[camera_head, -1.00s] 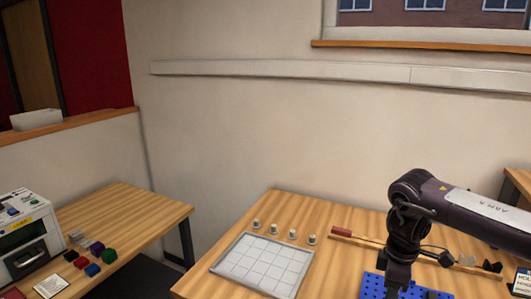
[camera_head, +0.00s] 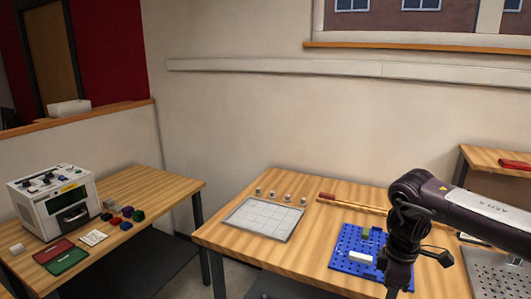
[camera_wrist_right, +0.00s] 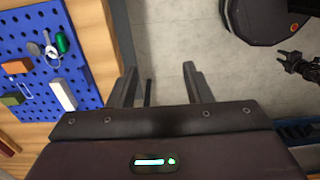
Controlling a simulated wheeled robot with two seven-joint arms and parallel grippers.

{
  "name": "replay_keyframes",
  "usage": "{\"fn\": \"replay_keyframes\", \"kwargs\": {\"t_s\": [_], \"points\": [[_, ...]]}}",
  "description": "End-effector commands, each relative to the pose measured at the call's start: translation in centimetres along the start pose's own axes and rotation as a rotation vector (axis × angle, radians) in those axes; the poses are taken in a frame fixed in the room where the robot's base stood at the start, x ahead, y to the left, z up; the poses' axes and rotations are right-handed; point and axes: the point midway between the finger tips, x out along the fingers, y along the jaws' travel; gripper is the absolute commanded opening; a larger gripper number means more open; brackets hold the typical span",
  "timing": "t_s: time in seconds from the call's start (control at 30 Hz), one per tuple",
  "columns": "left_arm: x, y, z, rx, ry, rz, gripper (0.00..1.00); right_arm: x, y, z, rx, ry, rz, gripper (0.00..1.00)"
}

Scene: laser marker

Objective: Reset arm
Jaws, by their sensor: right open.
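My right arm (camera_head: 455,205) comes in from the right in the head view and bends down in front of the blue pegboard (camera_head: 345,250); its fingertips are out of that view. In the right wrist view my right gripper (camera_wrist_right: 158,85) is open and empty, with its fingers wide apart above the floor. The wooden table edge and the blue pegboard (camera_wrist_right: 35,60) lie to the left of the fingers there.
A white gridded tray (camera_head: 262,220) and several small pegs stand on the main table. A white machine (camera_head: 50,200) and coloured blocks (camera_head: 125,213) stand on the left table. A dark claw-like part (camera_wrist_right: 290,60) shows at the wrist view's right edge. Bare floor lies under the fingers.

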Motion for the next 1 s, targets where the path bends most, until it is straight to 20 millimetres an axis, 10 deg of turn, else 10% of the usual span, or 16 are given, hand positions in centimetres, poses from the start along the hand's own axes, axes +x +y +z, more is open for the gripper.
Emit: {"fn": "replay_keyframes", "kwargs": {"t_s": [0.57,1.0], "points": [[0.0,-0.3,-1.7,-0.001,0.024,-0.003,0.36,7.0,-1.6,-9.0,-0.148,0.218,-0.026,0.45],[0.0,-0.1,-0.3,-0.001,0.004,-0.001,0.36,20.7,-7.2,-21.4,-0.105,0.667,-0.037,0.45]]}}
